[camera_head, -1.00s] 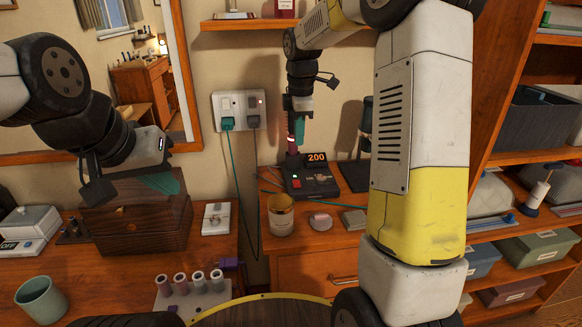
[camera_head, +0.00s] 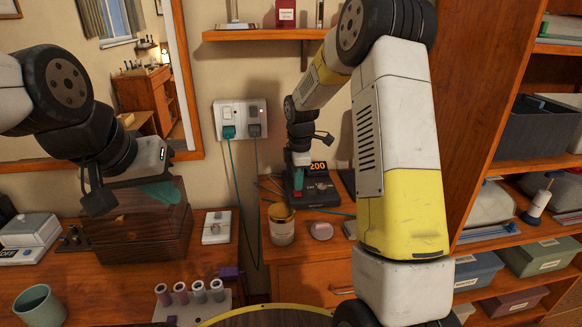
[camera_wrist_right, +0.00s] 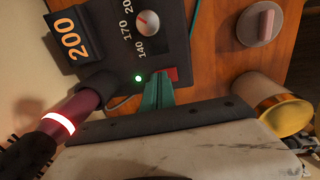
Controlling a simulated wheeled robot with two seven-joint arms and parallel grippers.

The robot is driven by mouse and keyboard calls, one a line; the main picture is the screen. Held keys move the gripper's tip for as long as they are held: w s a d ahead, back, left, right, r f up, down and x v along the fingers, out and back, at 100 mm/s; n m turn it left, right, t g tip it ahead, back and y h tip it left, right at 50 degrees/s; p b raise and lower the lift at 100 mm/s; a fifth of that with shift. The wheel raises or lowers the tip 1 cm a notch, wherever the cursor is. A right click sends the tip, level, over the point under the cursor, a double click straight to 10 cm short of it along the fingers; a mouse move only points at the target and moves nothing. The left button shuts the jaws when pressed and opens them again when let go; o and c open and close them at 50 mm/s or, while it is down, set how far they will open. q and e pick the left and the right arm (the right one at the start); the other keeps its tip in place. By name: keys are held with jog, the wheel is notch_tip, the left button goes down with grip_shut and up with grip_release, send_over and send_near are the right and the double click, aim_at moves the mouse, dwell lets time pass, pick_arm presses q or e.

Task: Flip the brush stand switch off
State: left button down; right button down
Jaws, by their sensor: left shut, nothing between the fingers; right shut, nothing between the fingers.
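The brush stand (camera_head: 322,197) is a dark base on the right-hand wooden top, with an orange "200" display (camera_head: 318,167). In the right wrist view its face (camera_wrist_right: 108,35) shows a white dial (camera_wrist_right: 147,23), a lit green lamp (camera_wrist_right: 138,78) and a red switch (camera_wrist_right: 171,74). My right gripper (camera_wrist_right: 158,92) is shut and empty, its teal fingertips right at the red switch and partly covering it. I cannot tell whether they touch. A maroon brush with a glowing ring (camera_wrist_right: 58,123) stands beside it. My left gripper (camera_head: 162,190) is shut and empty before the wooden box.
A wall socket (camera_head: 240,119) with two plugs and hanging cords is left of the stand. A candle jar (camera_head: 281,226), a round pink-topped item (camera_head: 321,230) and a wooden box (camera_head: 130,235) stand nearby. Shelves with boxes (camera_head: 545,256) fill the right.

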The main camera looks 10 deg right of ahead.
jog(key=shift+f, duration=0.3)
